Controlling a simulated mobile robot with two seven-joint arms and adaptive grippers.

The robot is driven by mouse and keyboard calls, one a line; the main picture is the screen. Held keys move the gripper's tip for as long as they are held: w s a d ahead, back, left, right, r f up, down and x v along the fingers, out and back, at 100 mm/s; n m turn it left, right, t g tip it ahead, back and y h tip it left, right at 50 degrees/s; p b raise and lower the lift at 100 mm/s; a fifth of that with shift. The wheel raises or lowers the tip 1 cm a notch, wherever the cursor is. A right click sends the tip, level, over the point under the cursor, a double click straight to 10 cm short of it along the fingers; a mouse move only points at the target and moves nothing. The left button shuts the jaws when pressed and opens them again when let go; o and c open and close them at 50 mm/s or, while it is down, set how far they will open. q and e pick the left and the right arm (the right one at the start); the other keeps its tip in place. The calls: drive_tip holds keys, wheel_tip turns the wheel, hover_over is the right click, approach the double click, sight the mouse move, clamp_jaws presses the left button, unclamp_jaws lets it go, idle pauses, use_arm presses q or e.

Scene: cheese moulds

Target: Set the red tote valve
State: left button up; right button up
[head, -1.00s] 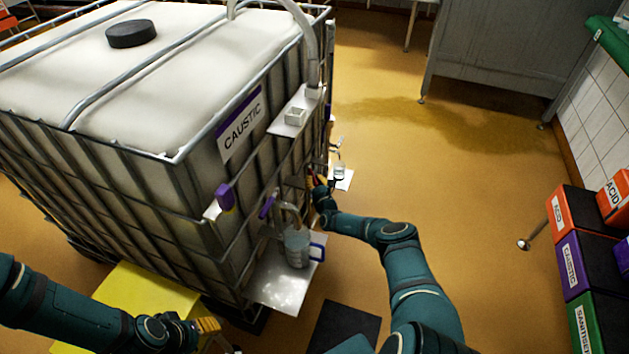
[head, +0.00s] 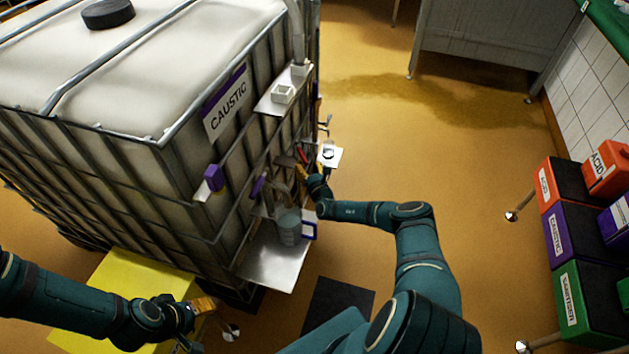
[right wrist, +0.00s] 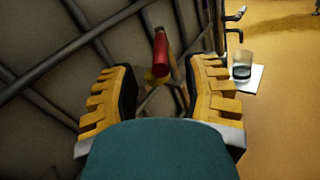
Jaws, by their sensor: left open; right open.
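The red valve handle (head: 304,154) sits on the side of the caged white caustic tote (head: 195,185). In the right wrist view the red handle (right wrist: 161,54) stands up beyond and between my right fingers. My right gripper (right wrist: 163,92) is open, with its yellow ribbed fingers apart on either side and no visible contact. In the head view my right gripper (head: 296,166) is close to the tote's side by the handle. The valve body behind it is mostly hidden. My left gripper (head: 212,304) is open and empty over the yellow step, low in front of the tote.
A purple handle (head: 258,185) and a jug (head: 288,228) on a metal shelf (head: 272,262) are nearer me. A small glass on a white plate (head: 331,158) stands beyond my right gripper. Coloured boxes (head: 590,300) stand at right.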

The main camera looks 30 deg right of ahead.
drive_tip(key=s+a, duration=0.1)
drive_tip(key=s, duration=0.6)
drive_tip(key=shift+a, duration=0.15)
drive_tip(key=shift+r, duration=0.1)
